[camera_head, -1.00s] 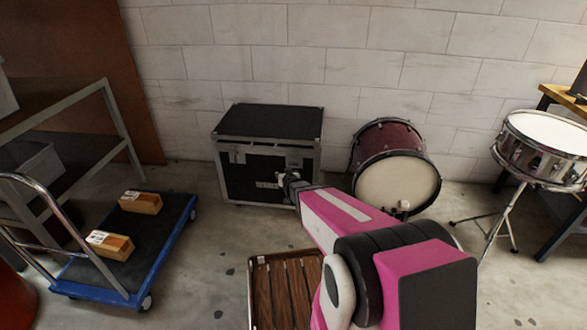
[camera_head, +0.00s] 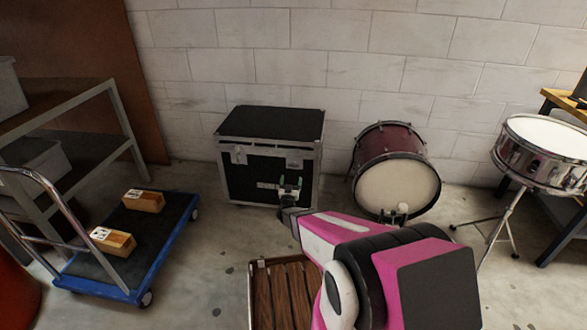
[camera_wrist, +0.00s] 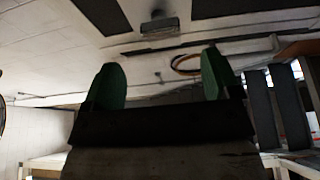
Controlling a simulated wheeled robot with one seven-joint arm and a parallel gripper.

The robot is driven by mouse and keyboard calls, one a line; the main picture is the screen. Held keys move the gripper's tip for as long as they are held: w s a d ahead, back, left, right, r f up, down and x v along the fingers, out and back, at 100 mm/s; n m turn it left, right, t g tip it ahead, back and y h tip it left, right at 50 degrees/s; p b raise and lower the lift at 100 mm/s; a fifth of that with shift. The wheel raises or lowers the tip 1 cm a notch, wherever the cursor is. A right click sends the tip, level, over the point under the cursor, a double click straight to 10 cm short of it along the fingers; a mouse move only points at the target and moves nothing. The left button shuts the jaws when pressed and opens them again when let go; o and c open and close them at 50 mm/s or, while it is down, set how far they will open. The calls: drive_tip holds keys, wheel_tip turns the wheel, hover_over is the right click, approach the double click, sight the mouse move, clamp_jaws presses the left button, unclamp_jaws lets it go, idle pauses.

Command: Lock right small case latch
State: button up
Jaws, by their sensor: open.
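The black flight case (camera_head: 272,127) with metal edges stands on the floor against the wall, its lid down. Its left latch (camera_head: 239,155) shows clearly on the front. The right latch (camera_head: 294,162) is small, just above my gripper in the picture; whether it is locked I cannot tell. My gripper (camera_head: 291,181) is in front of the case's lower right front, with its green fingers pointing up. It is open and empty. In the wrist view the open fingers (camera_wrist: 163,82) point toward the ceiling, and the case is not visible there.
A red bass drum (camera_head: 397,165) stands close right of the case. A snare drum (camera_head: 545,150) on a stand is farther right. A blue cart (camera_head: 130,240) with two boxes is at left. A wooden slatted crate (camera_head: 284,290) lies in the foreground.

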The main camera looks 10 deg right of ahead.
sight(294, 164)
drive_tip(key=x, duration=0.8)
drive_tip(key=shift+w, duration=0.15)
drive_tip(key=shift+c, duration=0.3)
drive_tip(key=c, duration=0.9)
